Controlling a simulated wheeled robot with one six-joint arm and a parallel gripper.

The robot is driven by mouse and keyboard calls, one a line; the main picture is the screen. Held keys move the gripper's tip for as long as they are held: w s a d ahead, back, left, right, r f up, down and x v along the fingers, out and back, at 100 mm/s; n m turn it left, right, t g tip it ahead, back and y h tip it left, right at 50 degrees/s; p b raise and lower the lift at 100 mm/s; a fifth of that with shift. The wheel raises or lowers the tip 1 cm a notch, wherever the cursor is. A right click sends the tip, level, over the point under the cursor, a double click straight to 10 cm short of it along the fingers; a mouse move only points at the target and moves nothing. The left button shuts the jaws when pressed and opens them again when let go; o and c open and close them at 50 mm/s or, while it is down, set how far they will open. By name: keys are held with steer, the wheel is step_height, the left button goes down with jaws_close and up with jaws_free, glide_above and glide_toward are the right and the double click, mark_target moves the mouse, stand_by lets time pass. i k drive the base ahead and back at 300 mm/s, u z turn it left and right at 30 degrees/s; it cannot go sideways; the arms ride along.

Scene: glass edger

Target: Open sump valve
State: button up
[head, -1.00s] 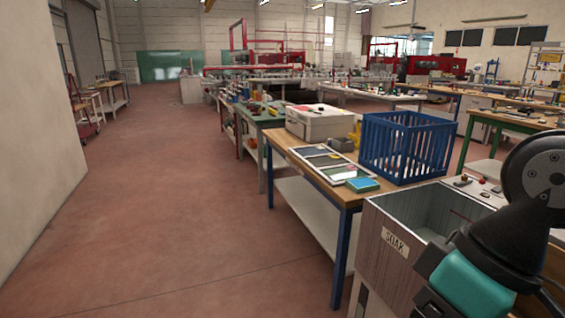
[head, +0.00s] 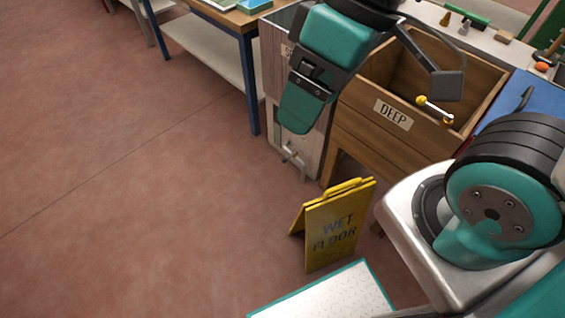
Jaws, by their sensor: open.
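A small pale metal valve-like fitting (head: 293,154) sits low on the front of the pale soak tank (head: 300,125), near the floor. No label tells which is the sump valve. My gripper (head: 375,90) is open and empty at the top middle, in front of and above the tanks. Its teal-and-black part hangs before the soak tank, above the fitting and apart from it in the picture. It hides much of that tank and its label.
A yellow wet-floor sign (head: 338,228) stands on the floor in front of the DEEP tank. A white mat with a teal edge (head: 325,295) lies nearer. A blue-legged table (head: 247,75) is at the top. The red-brown floor at left is clear.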

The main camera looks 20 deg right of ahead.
mark_target(289, 157)
steer(key=z, duration=0.05)
steer(key=k, duration=0.5)
steer(key=u, duration=1.4)
steer(key=i, duration=2.4)
steer(key=z, duration=2.55)
